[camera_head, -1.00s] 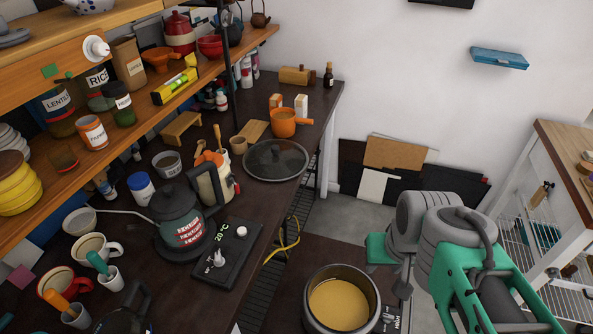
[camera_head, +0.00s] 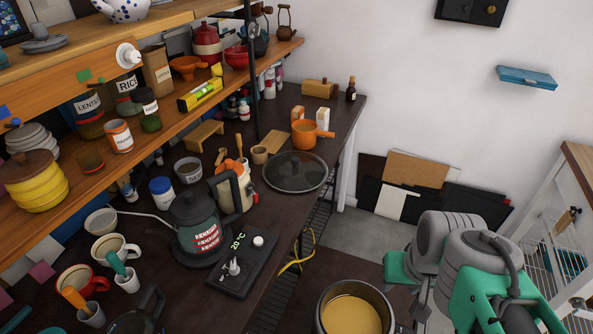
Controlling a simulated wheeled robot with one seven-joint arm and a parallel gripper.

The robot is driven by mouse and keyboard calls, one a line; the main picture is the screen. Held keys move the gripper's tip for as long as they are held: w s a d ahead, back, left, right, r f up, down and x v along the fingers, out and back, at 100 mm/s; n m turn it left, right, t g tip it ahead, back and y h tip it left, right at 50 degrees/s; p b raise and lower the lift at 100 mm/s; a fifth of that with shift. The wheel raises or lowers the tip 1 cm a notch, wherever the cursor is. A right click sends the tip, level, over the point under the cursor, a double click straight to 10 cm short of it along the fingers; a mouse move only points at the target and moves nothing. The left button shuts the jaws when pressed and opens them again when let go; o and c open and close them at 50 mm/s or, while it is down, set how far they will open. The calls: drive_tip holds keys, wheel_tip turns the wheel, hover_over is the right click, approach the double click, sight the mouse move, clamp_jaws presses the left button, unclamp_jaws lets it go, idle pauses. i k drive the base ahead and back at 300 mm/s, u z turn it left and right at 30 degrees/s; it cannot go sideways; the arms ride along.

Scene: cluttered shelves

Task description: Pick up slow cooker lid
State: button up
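The slow cooker lid (camera_head: 295,172) is a round, dark glass disc with a lighter rim and a small knob. It lies flat on the dark counter near its right edge, beyond the kettle. The open slow cooker pot (camera_head: 354,310), with yellowish contents, stands at the bottom, right of the counter. My grey and green arm is at the lower right, apart from the lid. The fingers of my gripper cannot be made out, so its opening is hidden.
A kettle (camera_head: 200,225) stands on a dark base left of the lid. An orange pot (camera_head: 305,134) and a small wooden cup (camera_head: 259,154) are close behind the lid. Shelves (camera_head: 160,120) overhang the counter's left side. Floor (camera_head: 370,234) shows between the counter and the right-hand unit.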

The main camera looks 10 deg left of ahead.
sight(290, 172)
drive_tip(key=z, duration=0.75)
drive_tip(key=i, duration=0.7)
drive_tip(key=u, duration=2.15)
